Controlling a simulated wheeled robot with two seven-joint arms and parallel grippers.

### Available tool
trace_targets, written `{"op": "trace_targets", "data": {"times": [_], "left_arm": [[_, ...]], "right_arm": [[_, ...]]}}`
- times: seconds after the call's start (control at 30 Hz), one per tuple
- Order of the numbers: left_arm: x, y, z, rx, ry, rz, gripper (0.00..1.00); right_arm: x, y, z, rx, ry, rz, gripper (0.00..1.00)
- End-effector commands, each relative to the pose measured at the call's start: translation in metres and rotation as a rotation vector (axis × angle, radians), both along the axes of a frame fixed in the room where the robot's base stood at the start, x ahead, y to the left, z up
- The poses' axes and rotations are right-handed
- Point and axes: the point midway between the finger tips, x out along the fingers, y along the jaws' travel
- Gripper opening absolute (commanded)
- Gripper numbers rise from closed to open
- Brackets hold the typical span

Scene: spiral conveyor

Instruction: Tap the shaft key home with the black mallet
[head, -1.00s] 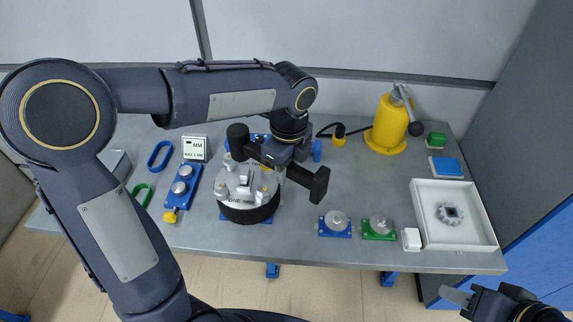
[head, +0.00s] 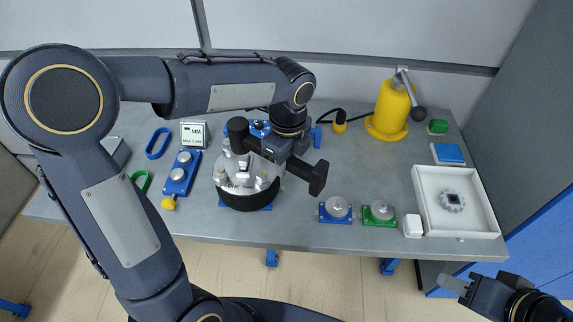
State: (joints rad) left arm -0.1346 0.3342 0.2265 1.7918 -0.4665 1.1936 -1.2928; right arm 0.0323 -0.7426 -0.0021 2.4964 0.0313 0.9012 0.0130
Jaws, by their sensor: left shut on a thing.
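The black mallet (head: 318,178) is in my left gripper (head: 275,156), which is shut on its handle. One end of the mallet, a black cylinder (head: 237,135), is over the back left of the round fixture; a wider block is at the other end, to the right. The fixture (head: 250,195) has a silver top and a black base. My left gripper and the mallet hide part of its top, and I cannot pick out the shaft key for certain. Whether the mallet touches anything is unclear. My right gripper (head: 460,286) is at the lower right, off the bench and apart from everything.
A blue block with silver discs (head: 181,178) and a display box (head: 194,134) stand left. Blue (head: 335,211) and green (head: 380,213) holders stand right of the fixture. A white tray (head: 428,205) and yellow press (head: 388,112) are further right. The middle right bench is clear.

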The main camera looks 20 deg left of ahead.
Motion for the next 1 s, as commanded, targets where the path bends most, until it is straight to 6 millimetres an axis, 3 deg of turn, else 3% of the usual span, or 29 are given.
{"op": "trace_targets", "data": {"times": [0.83,1.0], "left_arm": [[0.0,0.0,0.005,-0.006,0.0,-0.004,0.0],[-0.001,0.0,-0.029,-0.004,0.008,-0.004,0.0]], "right_arm": [[0.0,0.0,0.002,0.0,0.0,0.0,0.36],[0.0,0.0,0.002,0.0,0.0,0.0,0.36]]}}
